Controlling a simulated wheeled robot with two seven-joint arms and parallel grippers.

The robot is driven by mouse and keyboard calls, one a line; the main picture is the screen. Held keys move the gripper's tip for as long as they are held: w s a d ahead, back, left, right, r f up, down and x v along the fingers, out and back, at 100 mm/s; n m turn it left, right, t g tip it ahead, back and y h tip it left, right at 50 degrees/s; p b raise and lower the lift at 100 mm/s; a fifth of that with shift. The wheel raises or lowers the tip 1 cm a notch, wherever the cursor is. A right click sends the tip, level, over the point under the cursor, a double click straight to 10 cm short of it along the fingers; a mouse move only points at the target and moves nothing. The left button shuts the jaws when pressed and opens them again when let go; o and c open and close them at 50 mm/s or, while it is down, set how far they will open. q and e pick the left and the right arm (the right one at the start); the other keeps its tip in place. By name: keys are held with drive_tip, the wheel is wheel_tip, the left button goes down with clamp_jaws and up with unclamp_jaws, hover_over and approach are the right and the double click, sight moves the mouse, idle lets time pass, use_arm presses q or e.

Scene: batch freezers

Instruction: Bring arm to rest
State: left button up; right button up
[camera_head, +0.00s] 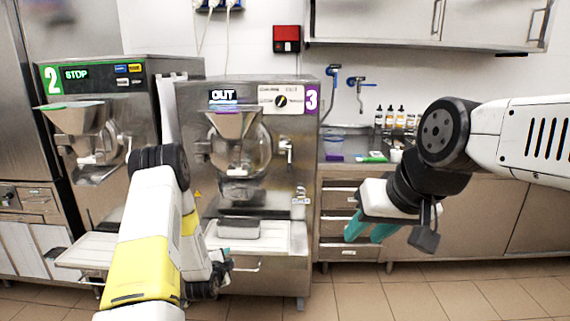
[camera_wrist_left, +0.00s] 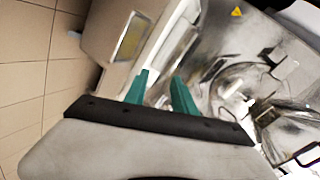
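My left arm comes in from the lower left in the head view and bends down in front of machine 3 (camera_head: 300,160). My left gripper (camera_head: 222,262) is low beside that machine's front tray, partly hidden by my own arm. In the left wrist view its two teal fingers (camera_wrist_left: 160,85) stand apart with nothing between them, so it is open. My right arm reaches in from the right. My right gripper (camera_head: 368,232) hangs in front of the drawers and cabinet, its teal fingers apart and empty.
Machine 2 (camera_head: 100,75) stands at the left with its own front tray (camera_head: 85,252). A steel counter (camera_head: 335,157) with several bottles (camera_head: 397,118) lies behind my right arm. Wall cabinets (camera_head: 380,22) hang above. The tiled floor (camera_head: 440,300) at the lower right is clear.

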use_arm(q)
drive_tip(key=s+d+r+n+g, duration=0.1)
drive_tip(key=s+r+n+g, duration=0.15)
drive_tip(key=r, duration=1.05)
drive_tip(key=s+d+r+n+g, duration=0.1)
drive_tip(key=s+r+n, duration=0.3)
drive_tip(key=r, duration=0.9)
drive_tip(key=s+d+r+n+g, duration=0.1)
drive_tip(key=s+r+n, duration=0.1)
drive_tip(key=s, duration=0.8)
drive_tip(key=s+d+r+n+g+h, duration=0.1)
drive_tip(key=s+r, duration=0.4)
drive_tip(key=s, duration=0.5)
drive_tip(key=s+d+r+n+g, duration=0.1)
drive_tip(key=s+r+n, duration=0.3)
drive_tip(key=s, duration=0.5)
drive_tip(key=shift+s+d+n+g, duration=0.35)
drive_tip(key=shift+s+d, duration=0.05)
drive_tip(key=shift+d, duration=0.25)
